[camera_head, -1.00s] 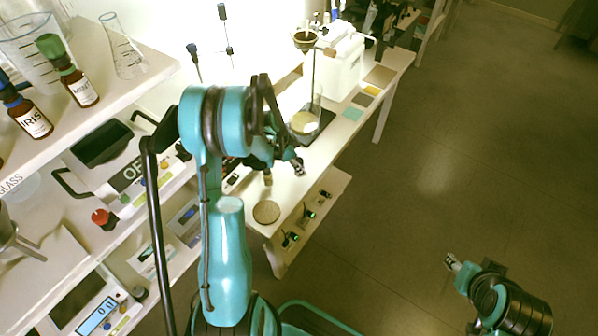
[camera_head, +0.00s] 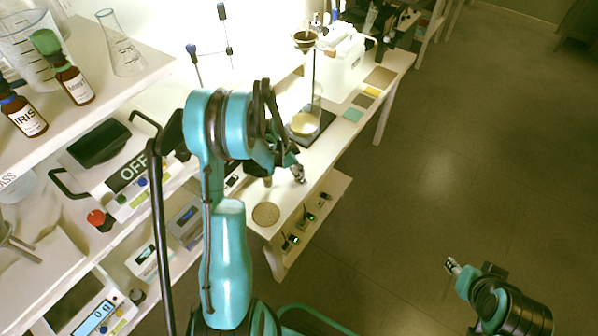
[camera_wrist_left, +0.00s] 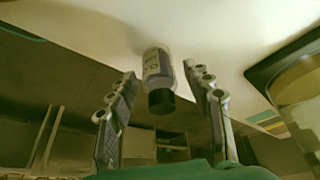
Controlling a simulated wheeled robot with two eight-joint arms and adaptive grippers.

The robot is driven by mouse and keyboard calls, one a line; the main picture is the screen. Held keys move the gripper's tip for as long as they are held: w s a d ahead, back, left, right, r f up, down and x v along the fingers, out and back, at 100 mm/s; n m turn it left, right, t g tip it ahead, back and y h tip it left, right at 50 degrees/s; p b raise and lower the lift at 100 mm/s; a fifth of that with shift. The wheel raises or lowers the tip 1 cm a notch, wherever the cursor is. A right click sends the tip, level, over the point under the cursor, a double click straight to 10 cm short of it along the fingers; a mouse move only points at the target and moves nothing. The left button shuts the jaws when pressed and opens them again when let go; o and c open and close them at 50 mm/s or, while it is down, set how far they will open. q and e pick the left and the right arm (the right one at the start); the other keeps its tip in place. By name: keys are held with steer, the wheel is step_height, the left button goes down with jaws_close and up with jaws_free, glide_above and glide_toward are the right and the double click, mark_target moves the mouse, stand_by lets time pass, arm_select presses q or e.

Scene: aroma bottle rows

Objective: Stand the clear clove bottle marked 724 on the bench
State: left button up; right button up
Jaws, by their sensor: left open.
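In the left wrist view a small clear bottle (camera_wrist_left: 157,64) with a black cap (camera_wrist_left: 162,101) appears upside down against the pale bench (camera_wrist_left: 215,25). Its label reads partly like "CLO"; I cannot read a number. My left gripper (camera_wrist_left: 160,75) is open, with one finger on each side of the bottle and visible gaps between. In the head view my left gripper (camera_head: 298,173) is over the narrow bench (camera_head: 335,155), and I cannot make out the bottle there. My right gripper (camera_head: 453,266) hangs over the floor at lower right, away from the bench; its jaw opening is unclear.
A round cork mat (camera_head: 266,214) lies at the bench's near end. A glass vessel on a stand (camera_head: 305,123) and a white machine (camera_head: 342,62) stand farther back. At left, a shelf holds an IRIS bottle (camera_head: 27,118) and a flask (camera_head: 121,45). The floor at right is clear.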

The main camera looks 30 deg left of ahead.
arm_select(q)
steer(key=p+v, duration=0.4)
steer(key=v, duration=0.8)
steer(key=s+d+r+n+t+y, duration=0.15)
steer(key=s+d+r+n, duration=0.3)
steer(key=d+r, duration=0.65)
steer(key=s+d+r+n+t+y, duration=0.1)
steer(key=s+d+r+n+t, duration=0.1)
steer(key=s+d, duration=0.6)
steer(key=shift+s+r+n+y, duration=0.35)
steer(key=shift+s+r+n, duration=0.6)
steer(key=shift+s, duration=0.45)
steer(key=shift+f, duration=0.15)
